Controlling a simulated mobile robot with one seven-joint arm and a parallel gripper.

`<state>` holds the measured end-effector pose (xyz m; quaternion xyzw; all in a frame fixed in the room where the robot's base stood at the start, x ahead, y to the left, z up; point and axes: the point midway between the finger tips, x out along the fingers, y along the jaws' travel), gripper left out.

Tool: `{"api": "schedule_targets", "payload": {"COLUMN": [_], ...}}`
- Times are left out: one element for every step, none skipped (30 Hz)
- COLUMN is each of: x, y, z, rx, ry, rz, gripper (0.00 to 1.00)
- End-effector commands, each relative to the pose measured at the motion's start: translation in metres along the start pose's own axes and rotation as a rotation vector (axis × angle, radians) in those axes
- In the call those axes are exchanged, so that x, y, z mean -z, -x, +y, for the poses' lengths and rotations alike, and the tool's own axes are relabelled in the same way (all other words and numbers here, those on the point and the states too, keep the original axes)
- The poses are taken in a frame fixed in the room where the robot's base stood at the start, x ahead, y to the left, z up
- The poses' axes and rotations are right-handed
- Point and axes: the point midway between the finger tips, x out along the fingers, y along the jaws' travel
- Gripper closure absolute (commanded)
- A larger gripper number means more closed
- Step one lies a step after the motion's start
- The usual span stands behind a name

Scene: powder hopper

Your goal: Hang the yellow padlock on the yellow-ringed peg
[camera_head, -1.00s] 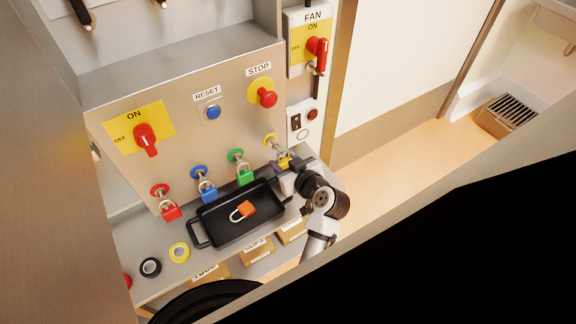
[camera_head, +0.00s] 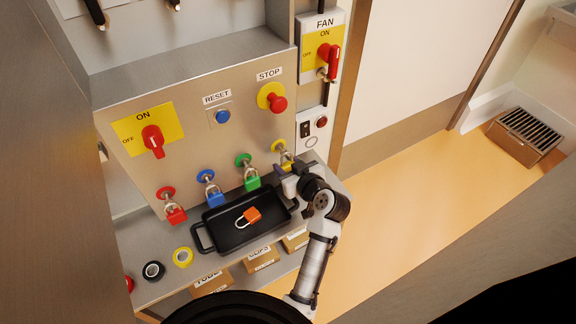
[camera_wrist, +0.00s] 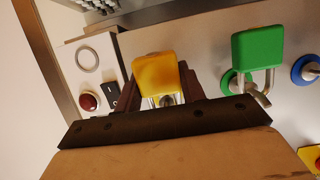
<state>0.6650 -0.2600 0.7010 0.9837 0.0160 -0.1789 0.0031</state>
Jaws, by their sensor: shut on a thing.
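The yellow padlock (camera_wrist: 157,75) is between the dark red fingers of my gripper (camera_wrist: 158,86) in the wrist view, its shackle toward the bottom of the picture. A grey peg end shows between the shackle legs, so the shackle appears to be around or right at the peg; the exact seating is partly hidden by my gripper. In the head view the yellow-ringed peg (camera_head: 279,145) is at the right end of the peg row, with the padlock (camera_head: 286,162) just below it. My gripper (camera_head: 284,169) is shut on the padlock there.
Green (camera_head: 251,180), blue (camera_head: 215,196) and red (camera_head: 176,215) padlocks hang on pegs to the left. The red STOP button (camera_head: 277,103) is above. Open floor lies to the right.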

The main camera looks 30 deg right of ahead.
Motion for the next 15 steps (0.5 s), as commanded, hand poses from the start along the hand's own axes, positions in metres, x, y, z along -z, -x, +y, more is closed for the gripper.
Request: {"api": "schedule_targets", "payload": {"x": [0.0003, 0.0003, 0.0003, 0.0003, 0.0003, 0.0003, 0.0003, 0.0003, 0.0003, 0.0003, 0.0003, 0.0003, 0.0003, 0.0002, 0.0002], "y": [0.0001, 0.0001, 0.0001, 0.0001, 0.0001, 0.0001, 0.0001, 0.0001, 0.0001, 0.0001, 0.0001, 0.0001, 0.0001, 0.0001, 0.0001], "z": [0.0001, 0.0000, 0.0000, 0.0000, 0.0000, 0.0000, 0.0000, 0.0000, 0.0000, 0.0000, 0.0000, 0.0000, 0.0000, 0.0000, 0.0000], "rx": [0.000, 0.000, 0.000, 0.000, 0.000, 0.000, 0.000, 0.000, 0.000, 0.000, 0.000, 0.000, 0.000, 0.000, 0.000], "ry": [0.000, 0.000, 0.000, 0.001, 0.001, 0.001, 0.001, 0.001, 0.001, 0.001, 0.000, 0.001, 0.001, 0.000, 0.000], "rz": [0.001, 0.001, 0.001, 0.001, 0.001, 0.001, 0.001, 0.001, 0.001, 0.001, 0.001, 0.000, 0.001, 0.000, 0.000], "gripper": [0.84, 0.84, 0.84, 0.84, 0.84, 0.84, 0.59, 0.55, 0.50, 0.46, 0.42, 0.37, 0.35, 0.35, 0.35]}}
